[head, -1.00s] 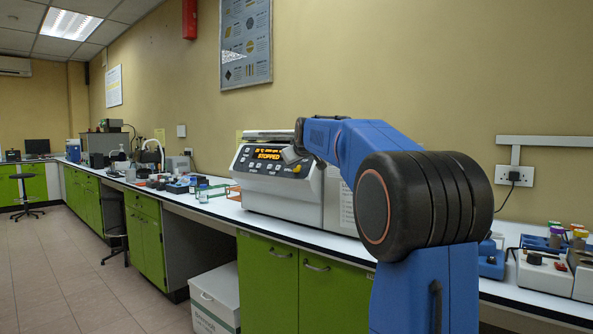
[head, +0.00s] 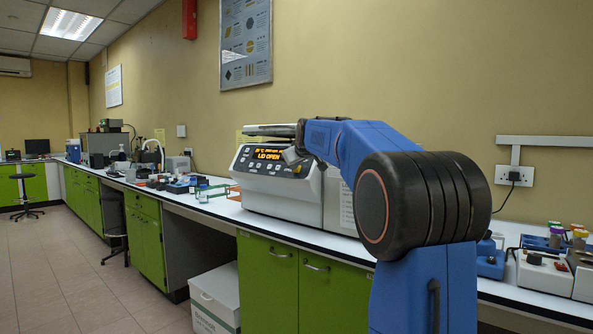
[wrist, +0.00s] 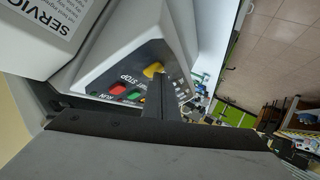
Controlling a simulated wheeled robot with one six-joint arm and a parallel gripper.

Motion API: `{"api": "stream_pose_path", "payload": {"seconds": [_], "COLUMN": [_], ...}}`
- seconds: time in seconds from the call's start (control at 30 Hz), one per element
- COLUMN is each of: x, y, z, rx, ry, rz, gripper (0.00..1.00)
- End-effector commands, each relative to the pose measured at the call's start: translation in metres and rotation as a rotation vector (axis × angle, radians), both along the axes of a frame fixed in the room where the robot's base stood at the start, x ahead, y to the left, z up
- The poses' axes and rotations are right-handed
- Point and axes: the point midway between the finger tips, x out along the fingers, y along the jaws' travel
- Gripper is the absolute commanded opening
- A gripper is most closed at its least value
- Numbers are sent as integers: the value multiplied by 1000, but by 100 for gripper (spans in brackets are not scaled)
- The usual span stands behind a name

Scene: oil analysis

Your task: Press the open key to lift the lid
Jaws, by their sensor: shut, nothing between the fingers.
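The white centrifuge (head: 285,190) stands on the bench with a dark sloped panel; its display (head: 271,155) reads LID OPEN. Its lid (head: 268,130) shows as a thin grey plate on top, slightly raised. My gripper (head: 293,154) is shut and empty, with its tips at the right side of the panel. In the wrist view the shut fingers (wrist: 158,80) reach to the yellow key (wrist: 153,70), touching it or very close. Red (wrist: 118,88) and green keys lie beside it, near the STOP and RUN labels. The fingers partly hide the key labels.
The white bench top (head: 212,210) runs left with bottles, racks and instruments. To the right are tube racks and a small device (head: 545,272). Green cupboards (head: 268,280) stand below, with a white box (head: 215,298) on the floor. The wall is close behind.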

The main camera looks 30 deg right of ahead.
Motion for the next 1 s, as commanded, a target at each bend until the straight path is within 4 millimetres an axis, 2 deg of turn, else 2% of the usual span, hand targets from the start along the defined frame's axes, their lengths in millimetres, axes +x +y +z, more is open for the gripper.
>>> {"api": "stream_pose_path", "payload": {"seconds": [0.37,0.7,1.0], "x": [0,-4,-5], "y": [0,12,12], "z": [0,7,8], "rx": [-1,0,0], "ry": [1,1,0], "rz": [0,1,0], "gripper": [0,0,0]}}
